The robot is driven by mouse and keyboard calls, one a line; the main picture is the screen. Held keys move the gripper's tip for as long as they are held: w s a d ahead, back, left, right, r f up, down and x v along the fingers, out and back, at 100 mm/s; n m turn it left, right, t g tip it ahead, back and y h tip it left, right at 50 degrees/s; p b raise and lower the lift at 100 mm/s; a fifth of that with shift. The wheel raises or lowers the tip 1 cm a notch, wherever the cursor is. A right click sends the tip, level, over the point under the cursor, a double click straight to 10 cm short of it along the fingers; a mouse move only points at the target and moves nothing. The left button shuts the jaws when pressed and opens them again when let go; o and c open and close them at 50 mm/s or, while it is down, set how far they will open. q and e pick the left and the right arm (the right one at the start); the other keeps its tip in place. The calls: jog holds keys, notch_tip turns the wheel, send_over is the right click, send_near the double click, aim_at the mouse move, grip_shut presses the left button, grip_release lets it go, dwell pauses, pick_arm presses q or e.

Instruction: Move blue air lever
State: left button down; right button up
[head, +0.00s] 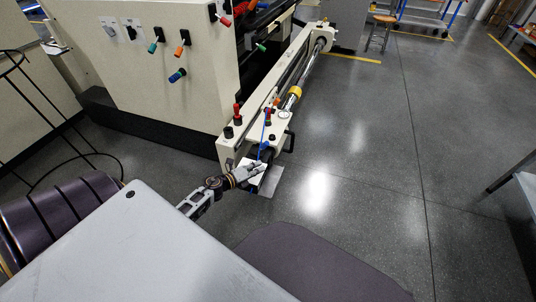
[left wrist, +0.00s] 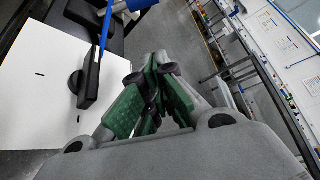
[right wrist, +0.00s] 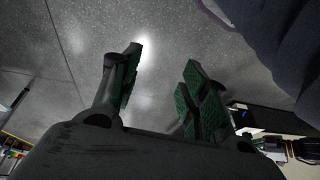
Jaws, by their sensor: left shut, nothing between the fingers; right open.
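The blue air lever (head: 264,131) is a thin blue rod standing on the near end of the cream machine arm. In the left wrist view the blue rod (left wrist: 105,28) rises from a black pivot (left wrist: 88,80) on a white panel, left of my fingers. My left gripper (head: 258,169) is just below and in front of the lever in the head view. Its green-padded fingers (left wrist: 155,62) are shut with nothing between them, apart from the rod. My right gripper (right wrist: 163,62) is open and empty over the grey floor; it does not show in the head view.
The cream machine (head: 165,70) carries several coloured knobs. A red knob (head: 237,110) stands beside the lever, and a roller (head: 305,75) runs back along the arm. A wire stand (head: 50,115) is at left.

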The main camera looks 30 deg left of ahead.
aim_at(262, 147)
pick_arm(q)
jog(key=shift+w, duration=0.15)
jog(key=shift+b+x, duration=1.25)
jog(key=shift+x, duration=3.6)
jog(key=shift+a+r, duration=0.45)
jog(key=shift+a, duration=0.4)
jog(key=shift+a+r, duration=0.5)
jog(key=shift+a, duration=0.35)
pick_arm(e)
notch_tip(262, 147, down, 6)
jog(key=a+t+y, duration=0.1)
jog(key=shift+w+a, duration=0.3)
jog(key=shift+a, duration=0.1)
jog(key=shift+w+r, duration=0.25)
